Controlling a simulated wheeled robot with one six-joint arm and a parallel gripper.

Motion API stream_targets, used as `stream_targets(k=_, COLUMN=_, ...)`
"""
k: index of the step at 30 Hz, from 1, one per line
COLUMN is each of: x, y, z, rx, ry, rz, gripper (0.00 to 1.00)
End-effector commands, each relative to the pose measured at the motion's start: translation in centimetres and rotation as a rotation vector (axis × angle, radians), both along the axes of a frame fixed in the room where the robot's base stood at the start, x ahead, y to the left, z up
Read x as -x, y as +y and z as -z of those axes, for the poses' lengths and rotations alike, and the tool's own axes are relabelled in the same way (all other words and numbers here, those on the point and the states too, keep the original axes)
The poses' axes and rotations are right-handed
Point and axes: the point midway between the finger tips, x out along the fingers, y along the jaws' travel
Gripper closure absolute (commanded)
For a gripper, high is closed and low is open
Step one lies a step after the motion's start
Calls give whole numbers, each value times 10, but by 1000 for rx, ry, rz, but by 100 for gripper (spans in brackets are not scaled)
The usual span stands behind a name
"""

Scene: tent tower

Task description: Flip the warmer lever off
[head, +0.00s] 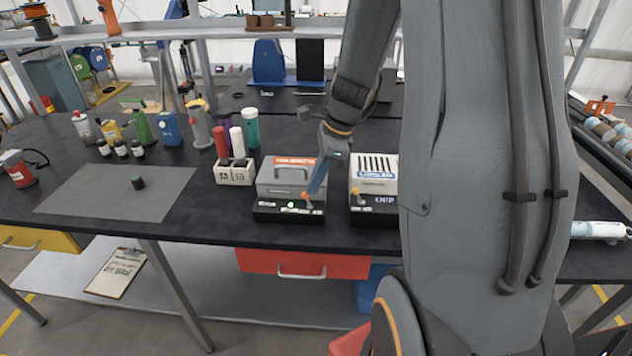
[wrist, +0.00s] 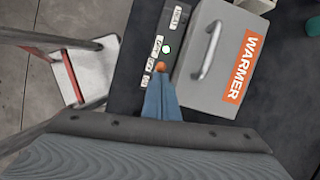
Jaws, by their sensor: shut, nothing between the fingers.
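The warmer (head: 283,178) is a grey box with a handle and an orange label, on the dark bench. The label reads WARMER in the wrist view (wrist: 243,68). Its black front panel has small white labels and a lit green light (head: 290,204). The warmer lever has an orange ball tip (head: 305,196), which also shows in the wrist view (wrist: 161,66). My gripper (head: 312,189) has blue fingers, shut and empty. Its fingertips (wrist: 160,78) are right at the orange ball; I cannot tell whether they touch. The lever's stem is hidden by the fingers.
A second device (head: 374,175) with slots and a yellow-tipped lever (head: 358,194) stands close to the right. A white holder (head: 235,172) with coloured tubes stands to the left. A grey mat (head: 100,195) with a small dark cylinder (head: 138,182) lies further left.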

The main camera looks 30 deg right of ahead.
Motion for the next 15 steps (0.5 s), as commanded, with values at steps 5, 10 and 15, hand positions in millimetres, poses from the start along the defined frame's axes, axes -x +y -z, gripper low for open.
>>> stream_targets(k=5, x=0, y=0, z=-9, rx=0, ry=0, rz=0, gripper=100)
stream_targets(k=10, x=0, y=0, z=-12, rx=0, ry=0, rz=0, gripper=100)
stream_targets(k=15, x=0, y=0, z=-12, rx=0, ry=0, rz=0, gripper=100)
